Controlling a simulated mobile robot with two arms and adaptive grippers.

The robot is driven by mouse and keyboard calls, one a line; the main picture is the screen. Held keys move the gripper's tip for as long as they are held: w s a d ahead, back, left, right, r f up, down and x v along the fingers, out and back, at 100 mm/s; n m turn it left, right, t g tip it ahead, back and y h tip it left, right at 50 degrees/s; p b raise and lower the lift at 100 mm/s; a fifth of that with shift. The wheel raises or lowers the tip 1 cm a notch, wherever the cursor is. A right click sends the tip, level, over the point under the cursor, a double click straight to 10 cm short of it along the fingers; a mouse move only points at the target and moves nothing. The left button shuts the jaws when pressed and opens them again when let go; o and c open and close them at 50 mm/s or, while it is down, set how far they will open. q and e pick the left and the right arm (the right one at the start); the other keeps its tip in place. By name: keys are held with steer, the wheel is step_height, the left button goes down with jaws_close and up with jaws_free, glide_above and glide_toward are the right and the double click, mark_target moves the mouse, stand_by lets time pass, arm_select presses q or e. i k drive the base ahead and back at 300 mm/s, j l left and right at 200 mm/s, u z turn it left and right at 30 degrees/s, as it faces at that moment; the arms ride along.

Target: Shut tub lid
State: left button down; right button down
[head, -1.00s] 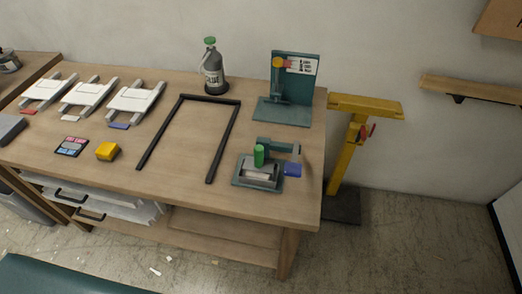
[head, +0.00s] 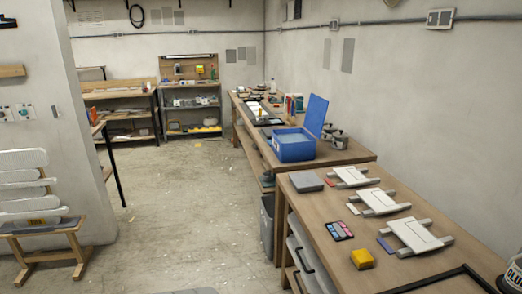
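A blue tub (head: 293,145) stands near the front end of the far workbench, right of the middle in the head view. Its blue lid (head: 316,115) stands up, tilted open, at the tub's right side. The tub looks filled with something pale blue, but it is too far off to make out. Neither of my grippers is in view.
The near workbench (head: 345,228) holds white frames (head: 378,201), a grey box (head: 306,181), a colour card (head: 339,231) and a yellow block (head: 362,259). Cans (head: 336,140) stand beside the lid. Open floor (head: 185,205) lies left of the benches; a wooden rack (head: 45,232) stands at far left.

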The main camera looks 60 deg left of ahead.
mark_target(318, 106)
steer(key=u, duration=1.85)
steer(key=i+j, duration=0.1)
steer(key=j+z, duration=0.05)
steer(key=j, duration=0.05)
